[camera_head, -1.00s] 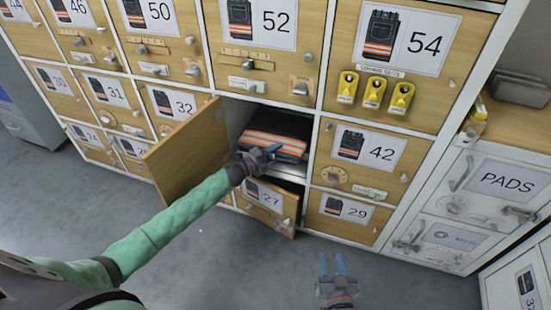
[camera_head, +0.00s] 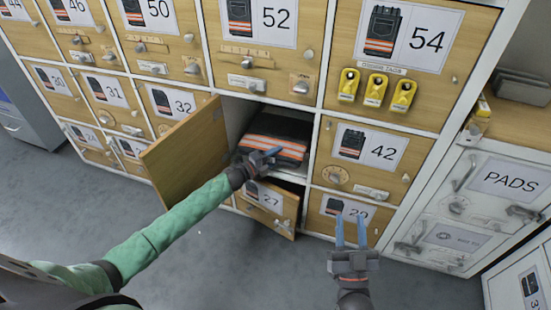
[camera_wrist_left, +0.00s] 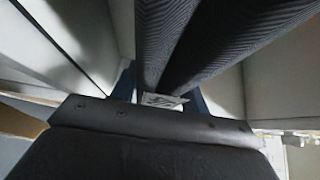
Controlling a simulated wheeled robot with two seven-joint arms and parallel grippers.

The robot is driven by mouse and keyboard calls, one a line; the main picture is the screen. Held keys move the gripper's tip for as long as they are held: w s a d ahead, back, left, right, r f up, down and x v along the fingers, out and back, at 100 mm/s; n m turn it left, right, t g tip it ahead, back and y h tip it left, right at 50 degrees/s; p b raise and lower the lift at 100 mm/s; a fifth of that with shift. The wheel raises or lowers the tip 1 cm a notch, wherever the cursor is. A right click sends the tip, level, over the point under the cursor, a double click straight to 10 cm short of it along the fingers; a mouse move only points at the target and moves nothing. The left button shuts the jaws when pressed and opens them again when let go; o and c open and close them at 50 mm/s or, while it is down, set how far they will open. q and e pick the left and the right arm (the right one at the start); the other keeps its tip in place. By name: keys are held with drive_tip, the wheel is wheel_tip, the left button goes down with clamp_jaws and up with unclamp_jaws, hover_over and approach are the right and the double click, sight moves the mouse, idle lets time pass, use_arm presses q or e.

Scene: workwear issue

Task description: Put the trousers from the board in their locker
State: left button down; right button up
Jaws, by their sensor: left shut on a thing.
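The folded trousers (camera_head: 274,140), dark with orange and pale reflective bands, lie in an open locker compartment (camera_head: 234,116) between the doors 32 and 42. My left gripper (camera_head: 262,158) is at the opening, shut on the front edge of the trousers. In the left wrist view dark ribbed cloth (camera_wrist_left: 190,45) fills the top middle between pale compartment walls, with a small white label on it. My right gripper (camera_head: 351,232) is empty, its two blue fingers apart, in front of door 29.
The open compartment's wooden door (camera_head: 187,150) swings out to the left, beside my left forearm. Door 27 (camera_head: 270,203) below stands ajar. Yellow padlocks (camera_head: 375,88) hang on door 54. Grey floor is clear in front.

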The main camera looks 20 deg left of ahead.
use_arm(q)
drive_tip(key=shift+f, duration=0.15)
use_arm(e)
drive_tip(key=shift+t+y, duration=0.3)
drive_tip(key=shift+t, duration=0.4)
drive_tip(key=shift+s+d+r, duration=0.1)
drive_tip(key=shift+s+r, duration=0.05)
drive_tip(key=shift+r, duration=0.55)
drive_tip(key=shift+s+d+r, duration=0.1)
drive_tip(key=shift+s+r, duration=0.1)
drive_tip(key=shift+r, duration=0.45)
drive_tip(key=shift+s+d+r, duration=0.1)
drive_tip(key=shift+s+r, duration=0.05)
drive_tip(key=shift+r, duration=0.55)
drive_tip(key=shift+r, duration=0.15)
use_arm(q)
drive_tip(key=c, duration=0.7)
unclamp_jaws()
drive_tip(key=shift+f, duration=0.1)
use_arm(e)
drive_tip(key=shift+s+r, duration=0.15)
drive_tip(key=shift+r, duration=0.05)
drive_tip(key=shift+f, duration=0.1)
